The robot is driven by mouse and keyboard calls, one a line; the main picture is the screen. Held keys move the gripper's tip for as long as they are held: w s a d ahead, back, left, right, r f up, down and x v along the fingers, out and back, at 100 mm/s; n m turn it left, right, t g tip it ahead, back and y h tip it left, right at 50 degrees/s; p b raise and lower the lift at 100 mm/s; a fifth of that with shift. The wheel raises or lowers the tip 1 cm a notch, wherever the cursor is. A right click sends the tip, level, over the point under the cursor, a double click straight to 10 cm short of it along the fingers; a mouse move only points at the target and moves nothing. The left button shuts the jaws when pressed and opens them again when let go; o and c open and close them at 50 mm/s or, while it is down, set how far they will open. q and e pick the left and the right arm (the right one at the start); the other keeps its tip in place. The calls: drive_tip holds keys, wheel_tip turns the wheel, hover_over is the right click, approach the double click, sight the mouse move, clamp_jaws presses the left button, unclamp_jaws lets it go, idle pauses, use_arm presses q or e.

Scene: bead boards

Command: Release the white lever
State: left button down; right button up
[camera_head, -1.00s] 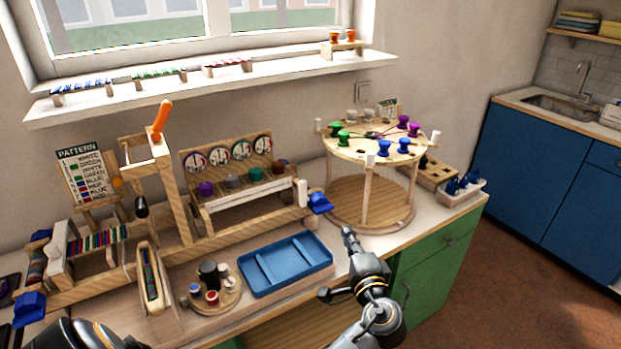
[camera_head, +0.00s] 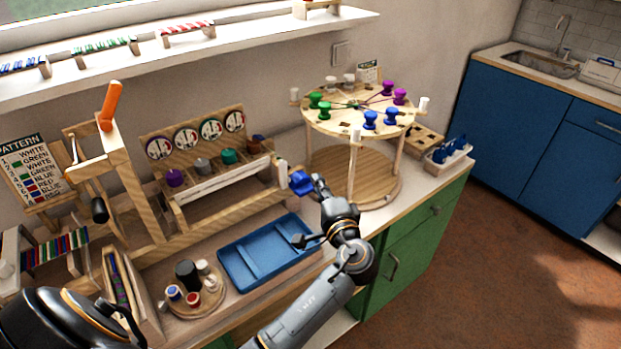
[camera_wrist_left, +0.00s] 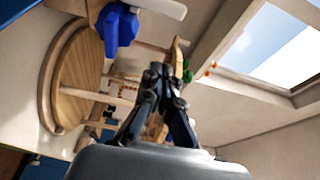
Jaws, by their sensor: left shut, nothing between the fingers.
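My left gripper (camera_head: 318,184) is shut and empty, with its fingertips close to the right side of a blue winged knob (camera_head: 302,182) at the right end of the wooden rig. In the left wrist view its fingers (camera_wrist_left: 157,75) meet at the tips, and the blue knob (camera_wrist_left: 117,28) is above and to the left of them. I cannot tell whether they touch. A small white upright piece (camera_head: 283,171) stands just left of the knob. A long white bar (camera_head: 228,180) runs below the coloured cups. I cannot tell which is the white lever. My right gripper is out of view.
A blue tray (camera_head: 232,272) lies below my left arm. A round-topped stand (camera_head: 338,120) with coloured pegs is close on the right. A post with an orange handle (camera_head: 110,105) and a round board of small cylinders (camera_head: 207,300) are to the left.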

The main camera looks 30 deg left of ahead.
sight(283, 175)
use_arm(q)
drive_tip(key=p+x, duration=0.2)
drive_tip(key=x, duration=0.6)
drive_tip(key=shift+w+a+r, duration=0.15)
drive_tip(key=shift+a, duration=0.2)
drive_tip(key=s+p, duration=0.1)
drive_tip(key=s+a+p, duration=0.1)
drive_tip(key=s, duration=0.1)
drive_tip(key=shift+s, duration=0.4)
drive_tip(key=shift+w, duration=0.1)
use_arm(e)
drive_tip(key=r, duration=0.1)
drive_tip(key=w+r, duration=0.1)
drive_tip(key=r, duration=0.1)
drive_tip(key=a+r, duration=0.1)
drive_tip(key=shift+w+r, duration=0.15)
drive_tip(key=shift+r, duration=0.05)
use_arm(q)
drive_tip(key=shift+a, duration=0.1)
